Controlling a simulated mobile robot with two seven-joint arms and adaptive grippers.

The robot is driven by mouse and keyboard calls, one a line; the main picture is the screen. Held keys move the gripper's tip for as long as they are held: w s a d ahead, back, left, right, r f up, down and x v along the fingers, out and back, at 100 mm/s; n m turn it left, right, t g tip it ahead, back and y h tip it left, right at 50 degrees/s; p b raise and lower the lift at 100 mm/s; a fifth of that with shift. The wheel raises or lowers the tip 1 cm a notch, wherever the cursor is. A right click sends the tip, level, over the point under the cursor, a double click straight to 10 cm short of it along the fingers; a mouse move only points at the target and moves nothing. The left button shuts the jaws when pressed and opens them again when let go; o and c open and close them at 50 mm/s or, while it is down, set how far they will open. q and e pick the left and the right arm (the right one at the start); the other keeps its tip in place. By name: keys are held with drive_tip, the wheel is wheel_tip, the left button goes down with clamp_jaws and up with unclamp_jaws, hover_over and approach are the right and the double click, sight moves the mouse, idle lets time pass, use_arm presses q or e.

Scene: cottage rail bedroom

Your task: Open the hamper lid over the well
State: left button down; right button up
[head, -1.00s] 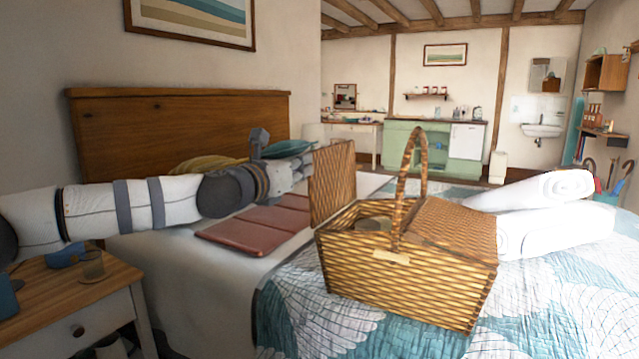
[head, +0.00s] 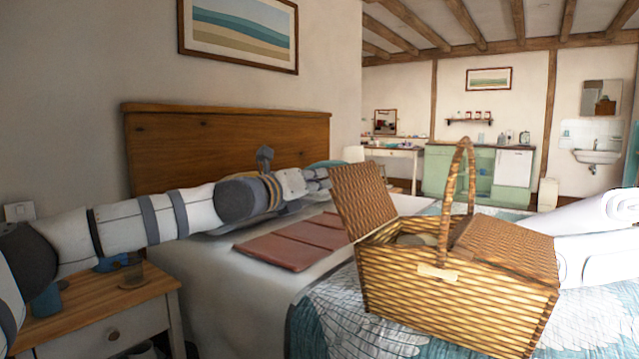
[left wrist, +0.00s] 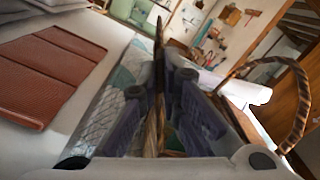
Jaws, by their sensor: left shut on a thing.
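The wicker hamper (head: 455,305) stands on the bed with a hooped handle (head: 470,165) over its middle. Its left lid (head: 362,200) is raised and leans to the left, and the well (head: 415,238) under it is partly open to view. The right lid (head: 505,245) lies closed. My left gripper (head: 318,181) is at the raised lid's outer side, its fingertips hidden behind the lid. In the left wrist view, the gripper (left wrist: 160,90) is shut on the lid (left wrist: 158,60), seen edge-on between the fingers. My right gripper is not in view.
A reddish-brown folded item (head: 295,240) lies flat on the bed left of the hamper. White rolled towels (head: 595,240) lie to its right. A wooden headboard (head: 230,150) and a nightstand (head: 90,305) with a glass stand at the left.

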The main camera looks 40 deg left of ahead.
use_arm(q)
drive_tip(key=shift+f, duration=0.1)
drive_tip(key=c, duration=1.8)
unclamp_jaws()
drive_tip(key=s, duration=1.2)
drive_tip(key=shift+a, duration=0.15)
